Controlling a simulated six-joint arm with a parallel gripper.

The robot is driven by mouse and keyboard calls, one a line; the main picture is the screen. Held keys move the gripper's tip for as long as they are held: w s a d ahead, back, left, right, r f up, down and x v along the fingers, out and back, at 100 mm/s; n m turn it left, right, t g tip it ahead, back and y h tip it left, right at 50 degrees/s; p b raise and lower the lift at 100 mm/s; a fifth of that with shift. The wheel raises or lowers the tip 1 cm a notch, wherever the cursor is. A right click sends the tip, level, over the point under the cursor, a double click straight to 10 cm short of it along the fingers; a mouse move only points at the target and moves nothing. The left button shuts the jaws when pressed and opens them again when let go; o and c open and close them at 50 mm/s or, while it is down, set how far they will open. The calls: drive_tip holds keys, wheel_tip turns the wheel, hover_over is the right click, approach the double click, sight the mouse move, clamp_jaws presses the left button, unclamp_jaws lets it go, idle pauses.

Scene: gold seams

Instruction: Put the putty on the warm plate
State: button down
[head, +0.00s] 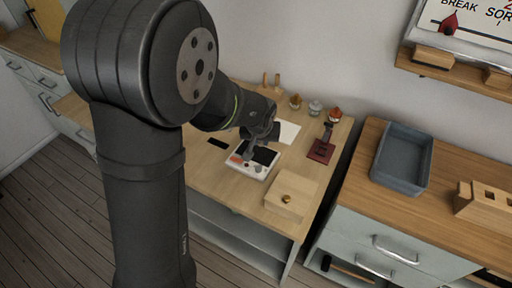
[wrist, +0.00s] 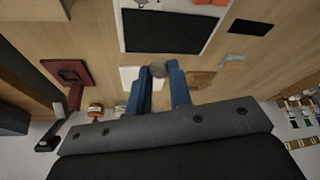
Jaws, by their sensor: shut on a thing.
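The warm plate (head: 262,157) is a white unit with a dark square top and orange marks, on the wooden table. In the wrist view its dark top (wrist: 165,32) with a pale rim lies near the top of the picture. My gripper (wrist: 159,80) has blue fingers shut on a small rounded grey-beige lump, which I take as the putty (wrist: 157,70). The lump is held at the fingertips, apart from the dark top in the wrist picture. In the head view my gripper (head: 249,152) is over the plate unit; the lump cannot be made out there.
A box with a gold knob (head: 290,195) stands in front right of the plate. A white sheet (head: 289,132), small jars (head: 315,107) and a red stand (head: 321,150) are behind and right. A black pad (head: 218,143) lies left. A grey tray (head: 402,160) sits on another counter.

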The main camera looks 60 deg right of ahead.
sight(256, 151)
drive_tip(key=shift+w+d+f, duration=0.2)
drive_tip(key=shift+w+f, duration=0.2)
drive_tip(key=shift+w, duration=0.15)
drive_tip(key=shift+w+d+f, duration=0.15)
drive_tip(key=shift+w+f, duration=0.2)
drive_tip(key=shift+w, duration=0.15)
drive_tip(key=shift+f, duration=1.9)
drive_tip(key=shift+f, duration=0.15)
drive_tip(key=c, duration=1.3)
unclamp_jaws()
drive_tip(key=v, duration=1.2)
drive_tip(key=shift+s, duration=0.1)
